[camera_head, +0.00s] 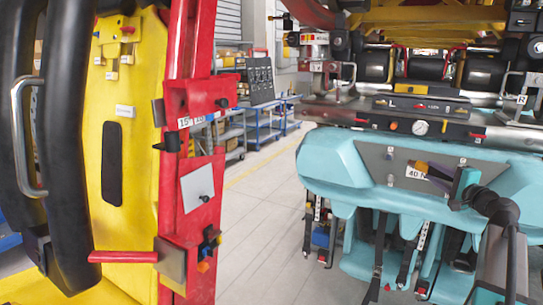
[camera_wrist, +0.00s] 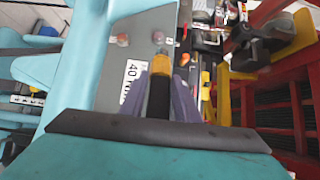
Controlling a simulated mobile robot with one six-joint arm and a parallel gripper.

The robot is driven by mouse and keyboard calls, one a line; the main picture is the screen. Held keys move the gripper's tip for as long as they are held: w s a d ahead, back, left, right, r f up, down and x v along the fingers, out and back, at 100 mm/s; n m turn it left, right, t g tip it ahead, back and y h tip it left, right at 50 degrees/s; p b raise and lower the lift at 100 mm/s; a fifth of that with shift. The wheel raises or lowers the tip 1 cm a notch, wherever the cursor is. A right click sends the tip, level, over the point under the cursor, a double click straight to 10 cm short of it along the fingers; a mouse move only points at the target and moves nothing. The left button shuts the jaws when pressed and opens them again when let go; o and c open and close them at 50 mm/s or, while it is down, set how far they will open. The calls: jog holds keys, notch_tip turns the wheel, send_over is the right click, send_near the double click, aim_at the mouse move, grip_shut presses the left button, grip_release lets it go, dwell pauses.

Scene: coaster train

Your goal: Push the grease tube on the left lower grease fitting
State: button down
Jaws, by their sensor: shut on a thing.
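My gripper (camera_head: 432,173) is shut on the grease tube, between its two purple fingers. In the wrist view, the gripper (camera_wrist: 160,98) holds the black grease tube (camera_wrist: 159,95), with its orange-yellow tip (camera_wrist: 161,64) beyond the fingertips. In the head view the orange tip (camera_head: 421,166) shows in front of the grey plate with the "40 N" label (camera_head: 415,174). Small fittings sit on this plate, one upper left (camera_head: 390,152) and one lower left (camera_head: 390,180). I cannot tell whether the tip touches anything.
The turquoise train seat body (camera_head: 340,165) carries the plate, with straps and legs hanging below. A red post with a yellow panel (camera_head: 190,150) stands at the left. Grey floor (camera_head: 265,225) lies open between them. Blue shelves (camera_head: 265,120) stand behind.

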jog(key=a+f+n+g+y+b, duration=0.1)
jog(key=a+f+n+y+b, duration=0.15)
jog(key=a+f, duration=0.95)
jog(key=a+f+n+g+y+b, duration=0.2)
jog(key=a+f+y, duration=0.2)
jog(key=a+f, duration=0.85)
jog(key=s+a+f+n+g+y+b, duration=0.1)
jog(key=s+a+f, duration=0.25)
jog(key=f, duration=0.25)
jog(key=s+a+f+n+g+y+b, duration=0.1)
jog(key=s+a+f+y, duration=0.15)
jog(key=a+f, duration=0.2)
jog(key=s+a+n+g+y, duration=0.1)
jog(key=s+a+n+g, duration=0.1)
jog(key=s+a, duration=0.2)
jog(key=s, duration=0.2)
jog(key=shift+s+a+r, duration=0.3)
jog(key=shift+a+r, duration=0.1)
jog(key=d, duration=0.7)
